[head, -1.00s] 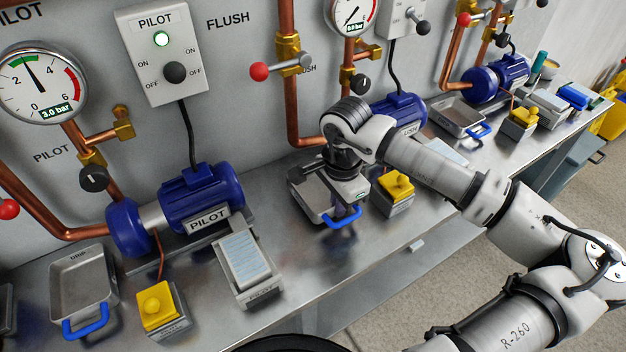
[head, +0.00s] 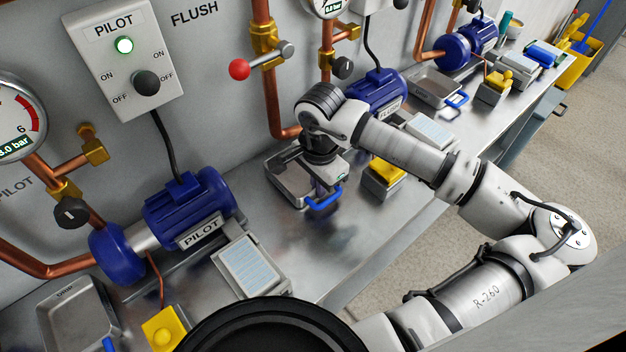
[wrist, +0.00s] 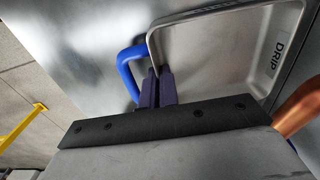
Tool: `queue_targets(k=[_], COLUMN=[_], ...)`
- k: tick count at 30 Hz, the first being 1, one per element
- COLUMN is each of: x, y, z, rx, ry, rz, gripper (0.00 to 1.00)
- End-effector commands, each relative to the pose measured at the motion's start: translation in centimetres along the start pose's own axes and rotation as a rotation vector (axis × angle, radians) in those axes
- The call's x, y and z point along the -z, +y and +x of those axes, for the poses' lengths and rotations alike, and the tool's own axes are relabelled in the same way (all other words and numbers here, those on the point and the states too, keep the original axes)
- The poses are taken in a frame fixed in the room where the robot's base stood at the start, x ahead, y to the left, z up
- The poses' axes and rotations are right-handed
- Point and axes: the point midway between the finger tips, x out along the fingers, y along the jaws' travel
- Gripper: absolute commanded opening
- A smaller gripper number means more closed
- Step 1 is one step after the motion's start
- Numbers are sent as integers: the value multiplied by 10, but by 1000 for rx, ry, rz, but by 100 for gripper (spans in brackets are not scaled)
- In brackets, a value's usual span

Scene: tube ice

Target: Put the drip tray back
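The steel drip tray (head: 277,190) with a blue handle (head: 325,199) is below the copper pipe in front of the wall. In the wrist view the tray (wrist: 215,60) carries a DRIP label, and its blue handle (wrist: 125,68) is on the left. My gripper (wrist: 160,75) has its two dark fingers close together at the tray's rim by the handle, shut on the tray. The exact grip is partly hidden. In the head view my gripper (head: 323,186) covers part of the tray. Whether the tray touches the bench is unclear.
The steel bench (head: 345,235) is clear in front of the tray. A yellow switch box (head: 383,175) stands close on the right, and the FLUSH pump (head: 378,97) behind it. The PILOT pump (head: 185,210) and a grey tablet-like box (head: 248,265) are on the left.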

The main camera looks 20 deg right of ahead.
Motion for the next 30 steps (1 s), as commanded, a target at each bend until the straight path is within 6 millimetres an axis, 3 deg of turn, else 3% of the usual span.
queue_targets(k=[10,15,25,30], x=[0,0,0,2], y=[0,0,0,0], z=[4,2,0,-16], rx=[0,0,0,0], ry=[1,0,0,5], rz=[0,1,1,1], gripper=[0,24,24,24])
